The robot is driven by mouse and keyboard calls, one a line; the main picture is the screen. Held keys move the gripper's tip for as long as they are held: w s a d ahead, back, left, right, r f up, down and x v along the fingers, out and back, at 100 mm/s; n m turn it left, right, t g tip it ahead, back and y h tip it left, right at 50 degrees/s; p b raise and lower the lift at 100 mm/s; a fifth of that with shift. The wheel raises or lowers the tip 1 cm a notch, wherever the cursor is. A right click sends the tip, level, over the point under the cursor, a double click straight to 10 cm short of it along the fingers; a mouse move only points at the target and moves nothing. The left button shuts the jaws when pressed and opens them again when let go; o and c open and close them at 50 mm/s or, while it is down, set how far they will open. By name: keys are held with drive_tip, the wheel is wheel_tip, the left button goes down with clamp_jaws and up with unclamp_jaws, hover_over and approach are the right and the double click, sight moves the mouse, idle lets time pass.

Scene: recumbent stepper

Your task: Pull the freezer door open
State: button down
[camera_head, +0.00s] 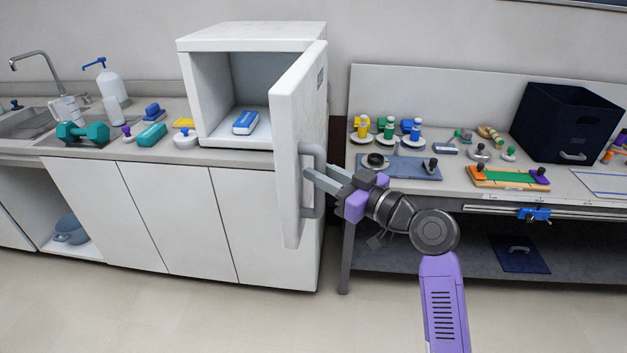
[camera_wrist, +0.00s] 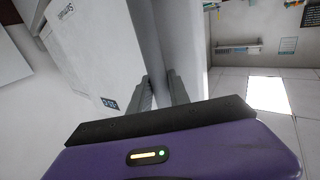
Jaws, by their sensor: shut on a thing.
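The white freezer (camera_head: 250,37) stands on the counter, with its door (camera_head: 292,130) swung wide open toward me. Its inside is visible and holds a blue and white box (camera_head: 245,122). A grey vertical bar handle (camera_head: 318,155) is on the door's outer face. My gripper (camera_head: 308,174) is at this handle and shut on it. In the wrist view the fingers of my gripper (camera_wrist: 162,90) close around the pale handle, beside the white door face (camera_wrist: 95,50). The exact finger contact is partly hidden there.
Left of the freezer, the counter holds a teal dumbbell (camera_head: 82,133), a pump bottle (camera_head: 111,84) and a sink (camera_head: 30,122). On the right, a workbench carries several bottles, a wooden board (camera_head: 508,178) and a dark bin (camera_head: 566,122). The floor in front is clear.

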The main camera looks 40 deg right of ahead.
drive_tip(key=shift+s+d+r, duration=0.1)
drive_tip(key=shift+s+d, duration=0.15)
drive_tip(key=shift+d, duration=0.3)
drive_tip(key=shift+s+d, duration=0.25)
drive_tip(key=shift+d, duration=0.25)
drive_tip(key=c, duration=1.2)
unclamp_jaws()
drive_tip(key=shift+w, duration=0.1)
drive_tip(key=shift+c, duration=0.2)
drive_tip(key=shift+a, duration=0.1)
drive_tip(key=s+b, duration=0.2)
drive_tip(key=s, duration=0.5)
drive_tip(key=shift+s+d, duration=0.25)
drive_tip(key=shift+s, duration=0.15)
